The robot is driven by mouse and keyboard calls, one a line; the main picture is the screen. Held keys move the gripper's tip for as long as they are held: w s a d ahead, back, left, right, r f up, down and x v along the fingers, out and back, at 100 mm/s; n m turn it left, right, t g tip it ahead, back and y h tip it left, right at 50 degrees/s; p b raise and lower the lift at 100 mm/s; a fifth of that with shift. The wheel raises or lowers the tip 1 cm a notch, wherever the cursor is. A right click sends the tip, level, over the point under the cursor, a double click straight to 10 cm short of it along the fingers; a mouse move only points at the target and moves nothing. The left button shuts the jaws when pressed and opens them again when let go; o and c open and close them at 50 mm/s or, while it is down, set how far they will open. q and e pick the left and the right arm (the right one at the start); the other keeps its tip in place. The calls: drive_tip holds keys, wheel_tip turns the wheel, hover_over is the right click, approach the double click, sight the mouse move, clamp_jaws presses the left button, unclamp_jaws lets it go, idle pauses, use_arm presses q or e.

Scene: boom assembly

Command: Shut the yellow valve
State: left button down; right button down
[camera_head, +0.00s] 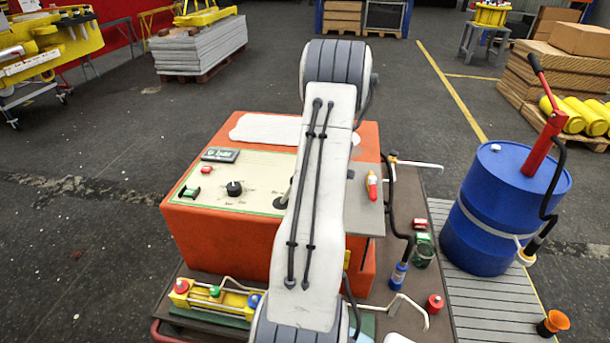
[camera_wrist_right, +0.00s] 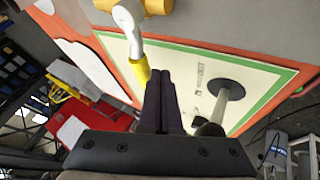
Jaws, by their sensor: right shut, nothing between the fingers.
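In the right wrist view, the yellow valve shows as a yellow body (camera_wrist_right: 157,7) at the top edge and a silver bent lever with a yellow sleeved end (camera_wrist_right: 140,78). My right gripper (camera_wrist_right: 161,78) is shut and empty. Its fingertips are just right of the yellow sleeve; I cannot tell whether they touch it. In the head view my arm covers the middle of the orange box (camera_head: 225,240) and hides the valve and the right gripper. My left gripper is not in view.
The box's cream panel (camera_head: 250,180) carries a black knob (camera_head: 234,188). A rod on a black round base (camera_wrist_right: 229,89) stands right of the fingers in the wrist view. A blue drum (camera_head: 490,225) with a red-handled pump stands at the right. Small fittings lie around the box's front.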

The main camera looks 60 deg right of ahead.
drive_tip(key=a+b, duration=0.1)
drive_tip(key=s+a+f+b, duration=0.1)
drive_tip(key=a, duration=0.1)
drive_tip(key=shift+s+f+b, duration=0.1)
drive_tip(key=shift+b, duration=0.25)
drive_tip(key=p+v, duration=0.3)
drive_tip(key=v, duration=0.7)
drive_tip(key=shift+s+a+r+p, duration=0.15)
drive_tip(key=shift+s+r+p, duration=0.1)
drive_tip(key=shift+p, duration=0.15)
